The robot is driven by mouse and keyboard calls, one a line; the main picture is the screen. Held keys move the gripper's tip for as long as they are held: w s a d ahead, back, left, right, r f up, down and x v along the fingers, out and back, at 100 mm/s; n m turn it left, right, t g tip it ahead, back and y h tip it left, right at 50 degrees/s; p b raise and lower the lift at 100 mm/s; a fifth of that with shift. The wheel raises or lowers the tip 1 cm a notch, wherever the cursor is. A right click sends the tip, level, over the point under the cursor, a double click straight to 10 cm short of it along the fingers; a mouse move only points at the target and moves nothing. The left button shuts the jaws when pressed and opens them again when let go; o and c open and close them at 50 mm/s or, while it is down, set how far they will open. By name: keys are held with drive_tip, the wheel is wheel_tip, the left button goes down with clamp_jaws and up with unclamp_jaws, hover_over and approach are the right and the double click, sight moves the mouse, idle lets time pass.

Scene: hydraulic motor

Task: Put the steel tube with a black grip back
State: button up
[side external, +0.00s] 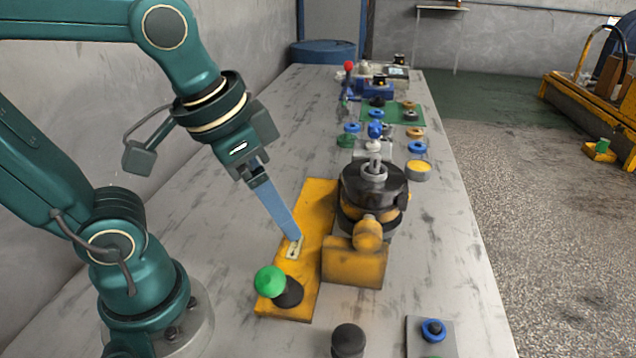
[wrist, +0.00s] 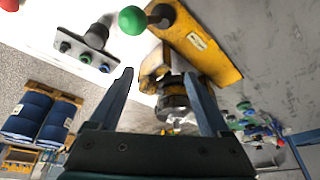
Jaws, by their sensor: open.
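A black grip (side external: 348,340) stands near the front edge of the side view, cut off by the frame's bottom. In the wrist view a dark grip (wrist: 97,36) with a short paler shaft shows beside the plate with blue rings; this looks like the steel tube with a black grip. My gripper (side external: 294,238) points down over the yellow base plate, left of the black and yellow motor (side external: 372,195). In the wrist view my gripper (wrist: 159,72) has its two blue fingers wide apart with nothing held between them. The motor shows between and beyond them.
A green ball knob (side external: 270,281) on a black base stands on the yellow plate (side external: 318,208). A grey plate with a blue ring (side external: 433,330) lies at front right. Several rings and small parts crowd the table behind the motor. The table's right strip is clear.

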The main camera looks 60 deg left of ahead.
drive_tip(key=shift+s+a+f+n+t, duration=0.7)
drive_tip(key=shift+a+n, duration=0.05)
drive_tip(key=shift+n, duration=0.05)
